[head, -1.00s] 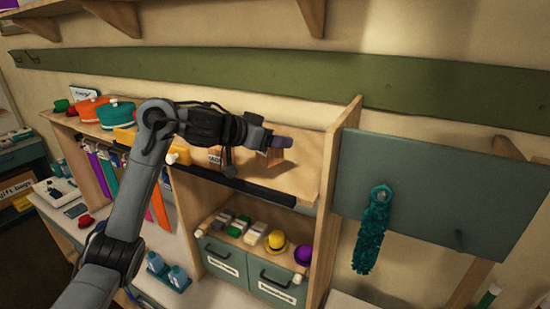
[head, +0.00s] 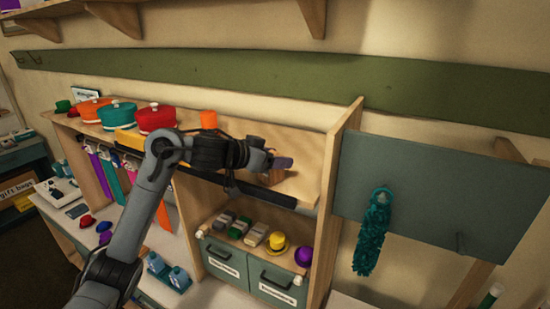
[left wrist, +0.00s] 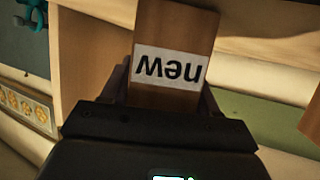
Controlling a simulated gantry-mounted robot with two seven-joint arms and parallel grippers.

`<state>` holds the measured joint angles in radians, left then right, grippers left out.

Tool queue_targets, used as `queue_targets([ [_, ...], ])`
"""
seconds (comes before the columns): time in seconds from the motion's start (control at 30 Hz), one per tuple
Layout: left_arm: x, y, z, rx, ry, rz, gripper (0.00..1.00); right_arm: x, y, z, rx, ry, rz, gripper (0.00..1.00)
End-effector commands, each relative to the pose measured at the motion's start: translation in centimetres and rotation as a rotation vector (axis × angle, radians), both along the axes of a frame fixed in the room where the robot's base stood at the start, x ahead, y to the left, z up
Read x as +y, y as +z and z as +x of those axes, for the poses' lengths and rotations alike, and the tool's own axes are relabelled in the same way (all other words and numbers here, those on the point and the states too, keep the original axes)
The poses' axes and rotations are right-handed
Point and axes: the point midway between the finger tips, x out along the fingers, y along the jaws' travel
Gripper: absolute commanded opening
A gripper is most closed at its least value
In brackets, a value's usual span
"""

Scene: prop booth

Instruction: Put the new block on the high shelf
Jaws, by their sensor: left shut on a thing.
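My left gripper (head: 276,164) is shut on the new block, in front of the right part of the upper wooden board. In the left wrist view the wooden new block (left wrist: 175,28) stands between the fingers (left wrist: 165,97). Its white label reads "new" upside down. In the head view my gripper hides most of the block, and I cannot tell whether it touches the board. The upper wooden board (head: 312,150) carries pots at its left. A higher wall shelf (head: 225,7) on brackets runs along the top edge. My right gripper is not in view.
Hats and small blocks fill the cubby below.

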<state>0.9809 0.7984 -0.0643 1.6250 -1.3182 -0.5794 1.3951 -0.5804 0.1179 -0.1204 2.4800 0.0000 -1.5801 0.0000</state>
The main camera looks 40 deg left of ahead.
Motion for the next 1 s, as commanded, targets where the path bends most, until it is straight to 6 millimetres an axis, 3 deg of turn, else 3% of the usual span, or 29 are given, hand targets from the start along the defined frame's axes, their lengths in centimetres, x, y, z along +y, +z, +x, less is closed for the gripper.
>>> queue_targets([
  [0.07,0.0,-0.3,0.0,0.001,0.000,0.000,0.28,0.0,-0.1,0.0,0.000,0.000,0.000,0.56],
  [0.1,0.0,-0.3,0.0,0.001,0.000,0.000,0.62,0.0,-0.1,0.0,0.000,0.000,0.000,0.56],
  [0.27,0.0,-0.3,0.0,0.001,0.000,0.000,0.85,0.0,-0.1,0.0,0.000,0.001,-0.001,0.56],
  [0.67,0.1,0.2,-0.2,-0.001,0.001,0.001,0.85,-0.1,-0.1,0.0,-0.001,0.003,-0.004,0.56],
  [1.0,1.2,2.1,-5.0,-0.004,0.003,0.007,0.85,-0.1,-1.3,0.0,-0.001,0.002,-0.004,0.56],
])
